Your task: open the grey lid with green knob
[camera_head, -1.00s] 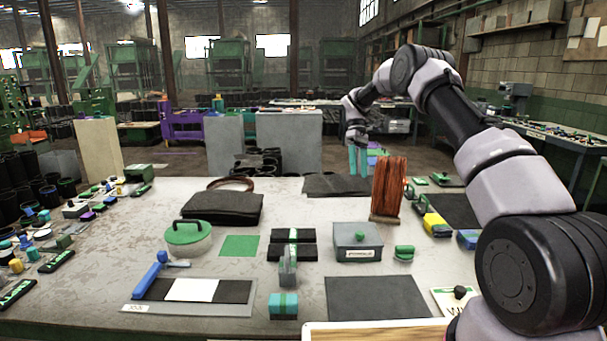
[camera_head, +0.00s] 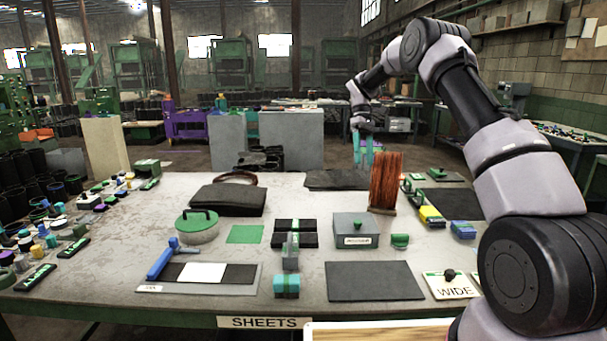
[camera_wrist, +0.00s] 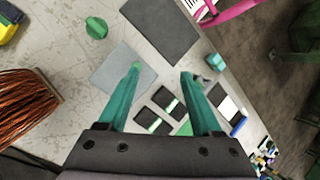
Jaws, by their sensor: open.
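The grey lid with its green knob (camera_head: 358,225) sits flat on a grey box (camera_head: 357,240) with a white label, right of the table's middle. In the wrist view the grey lid (camera_wrist: 105,77) is a grey square left of centre. The tip of my left-hand finger overlaps it there, and I cannot clearly tell the knob from the fingertip. My gripper (camera_head: 363,162) has two teal fingers pointing down, apart and empty. In the head view it is behind the box, over the table's far side. In the wrist view my gripper (camera_wrist: 161,72) is well above the table.
A copper-coloured bundle (camera_head: 386,182) stands behind and right of the box. A green-topped item (camera_head: 400,241) is close on its right. Black blocks (camera_head: 295,240) lie to its left and a dark sheet (camera_head: 374,281) in front. A green-lidded round pot (camera_head: 197,228) stands further left.

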